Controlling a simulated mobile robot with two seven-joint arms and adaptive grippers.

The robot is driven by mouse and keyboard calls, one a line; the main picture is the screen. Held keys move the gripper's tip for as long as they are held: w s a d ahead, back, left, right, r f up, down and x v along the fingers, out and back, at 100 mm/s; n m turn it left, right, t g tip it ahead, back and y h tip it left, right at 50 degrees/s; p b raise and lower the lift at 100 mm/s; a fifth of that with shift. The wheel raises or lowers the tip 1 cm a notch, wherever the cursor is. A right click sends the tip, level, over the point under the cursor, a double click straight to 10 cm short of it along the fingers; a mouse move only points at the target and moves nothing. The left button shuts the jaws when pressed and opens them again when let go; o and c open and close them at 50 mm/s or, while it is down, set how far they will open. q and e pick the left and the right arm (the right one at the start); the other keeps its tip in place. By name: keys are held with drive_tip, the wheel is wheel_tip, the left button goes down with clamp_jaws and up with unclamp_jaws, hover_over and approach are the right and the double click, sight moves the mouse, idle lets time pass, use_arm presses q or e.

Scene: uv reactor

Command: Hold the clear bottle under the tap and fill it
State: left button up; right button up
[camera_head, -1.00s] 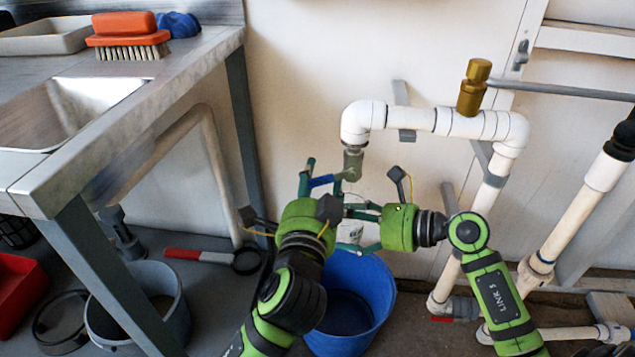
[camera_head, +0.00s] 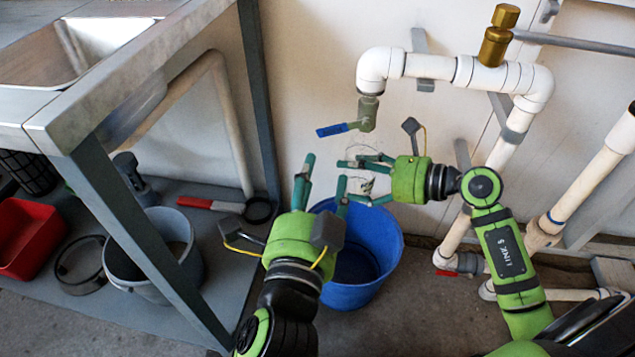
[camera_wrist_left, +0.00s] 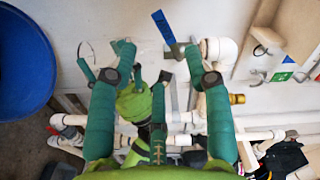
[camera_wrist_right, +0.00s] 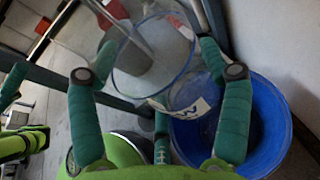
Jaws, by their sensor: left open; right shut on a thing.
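The clear bottle (camera_head: 367,180) is in my right gripper (camera_head: 355,181), which is shut on it. It is faint in the head view; its round clear rim (camera_wrist_right: 153,57) and white label show in the right wrist view. The bottle appears just below the grey-green tap (camera_head: 367,112), with a small gap; water cannot be made out. The tap's blue lever (camera_head: 332,130) points left, and also shows in the left wrist view (camera_wrist_left: 165,27). My left gripper (camera_head: 324,171) is open and empty, below the lever and left of the bottle, touching neither as far as I see.
A blue bucket (camera_head: 390,252) stands on the floor below the bottle. White piping (camera_head: 430,66) with a brass fitting (camera_head: 498,38) runs along the wall. The metal sink bench (camera_head: 130,75) is at left, with a grey bucket (camera_head: 185,262) and red tray (camera_head: 28,238) underneath.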

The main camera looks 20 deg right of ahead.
use_arm(q)
drive_tip(key=shift+s+a, duration=0.1)
drive_tip(key=c, duration=1)
drive_tip(key=shift+n, duration=0.5)
clamp_jaws()
wheel_tip(320, 180, up, 6)
drive_tip(key=n+t+y, duration=0.1)
drive_tip(key=n+t, duration=0.4)
drive_tip(key=n, duration=1.4)
hover_over(318, 130)
drive_tip(key=a, duration=0.2)
drive_tip(key=shift+s+d+f, duration=0.2)
drive_tip(key=shift+s+f, duration=0.15)
drive_tip(key=shift+f, duration=0.25)
drive_tip(key=shift+s+d+f, duration=0.2)
drive_tip(key=shift+s+f, duration=0.15)
drive_tip(key=shift+f, duration=0.25)
drive_tip(key=shift+s+d+f, duration=0.2)
drive_tip(key=shift+s+f, duration=0.15)
drive_tip(key=shift+f, duration=0.25)
